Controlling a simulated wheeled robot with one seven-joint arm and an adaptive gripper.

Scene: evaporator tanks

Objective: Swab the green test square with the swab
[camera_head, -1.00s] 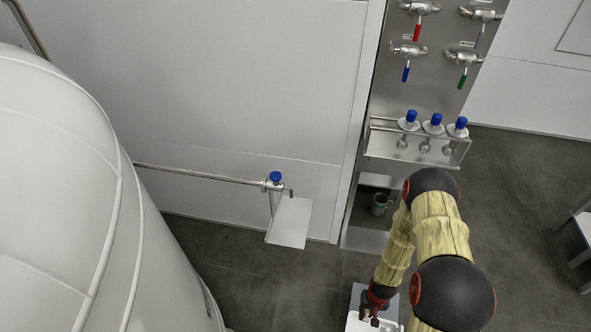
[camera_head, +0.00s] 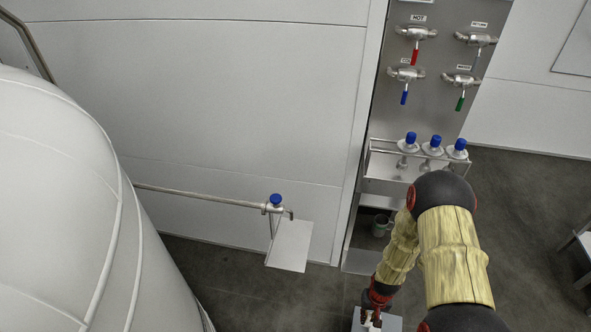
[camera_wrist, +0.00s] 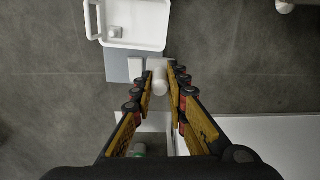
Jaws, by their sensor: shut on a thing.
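My gripper (camera_wrist: 160,82) is shut on a white, round-ended piece (camera_wrist: 160,80), which looks like the swab. Only its near end shows clearly between the fingertips; a white part shows just beyond it. In the head view my gripper (camera_head: 371,316) is low in the picture, right of centre, and its fingertips are hard to make out. I cannot make out a green test square in either view.
A white tray (camera_wrist: 132,43) with a small white item (camera_wrist: 115,32) lies ahead in the wrist view. A large white tank (camera_head: 60,190) fills the left. A pipe outlet with a blue knob (camera_head: 275,200) has a small shelf (camera_head: 290,246). A valve panel (camera_head: 432,118) stands behind my arm.

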